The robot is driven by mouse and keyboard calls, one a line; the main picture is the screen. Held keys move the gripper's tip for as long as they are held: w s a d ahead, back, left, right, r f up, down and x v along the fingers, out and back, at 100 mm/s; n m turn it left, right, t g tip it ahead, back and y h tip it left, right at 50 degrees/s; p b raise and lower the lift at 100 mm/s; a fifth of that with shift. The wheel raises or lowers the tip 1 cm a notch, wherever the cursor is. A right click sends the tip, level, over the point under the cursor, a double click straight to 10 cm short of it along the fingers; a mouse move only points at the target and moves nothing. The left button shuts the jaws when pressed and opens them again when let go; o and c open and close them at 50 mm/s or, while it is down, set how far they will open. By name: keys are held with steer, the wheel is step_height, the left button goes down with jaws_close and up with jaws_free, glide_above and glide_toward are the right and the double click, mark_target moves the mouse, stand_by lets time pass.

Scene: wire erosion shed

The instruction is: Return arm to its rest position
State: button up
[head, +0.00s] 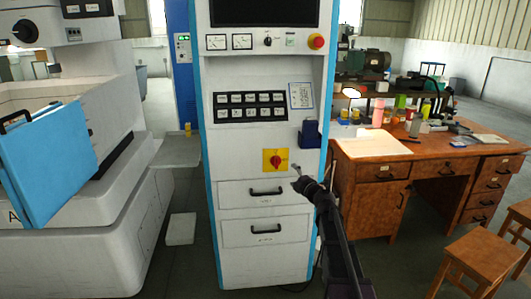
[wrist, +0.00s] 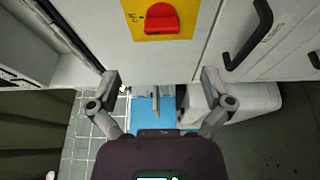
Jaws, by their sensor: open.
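My gripper (head: 299,176) is in front of the control cabinet, just right of and below the yellow plate with the red rotary switch (head: 277,161). In the wrist view, my gripper (wrist: 160,78) has its two fingers spread wide with nothing between them. The red switch (wrist: 162,20) shows at the top of the wrist view, beyond the fingertips and apart from them. My arm reaches up from the lower right in the head view.
The white cabinet (head: 228,190) has two drawers with black handles below the switch. A wooden desk (head: 375,150) with bottles and tools stands to the right, with stools (head: 482,258) in front. A white machine with a blue door (head: 45,160) stands left.

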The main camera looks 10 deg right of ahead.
steer(key=s+d+f+m+g+h, duration=0.35)
steer(key=s+m+h, duration=0.25)
steer(key=m, duration=0.3)
steer(key=s+d+f+m+g+h, duration=0.2)
steer(key=s+d+f+m+h, duration=0.2)
steer(key=s+m+h, duration=0.4)
steer(key=s+a+f+m+g+y, duration=0.35)
steer(key=s+a+f+g, duration=0.25)
steer(key=s, duration=0.5)
steer(key=s+a+f+m+g+y, duration=0.2)
steer(key=s+a+f+g+y, duration=0.3)
steer(key=s, duration=0.6)
step_height(320, 180, up, 19)
steer(key=a+p, duration=0.1)
steer(key=p, duration=1.8)
steer(key=shift+w+h, duration=0.4)
steer(key=shift+h, duration=0.05)
steer(key=shift+a+r, duration=0.1)
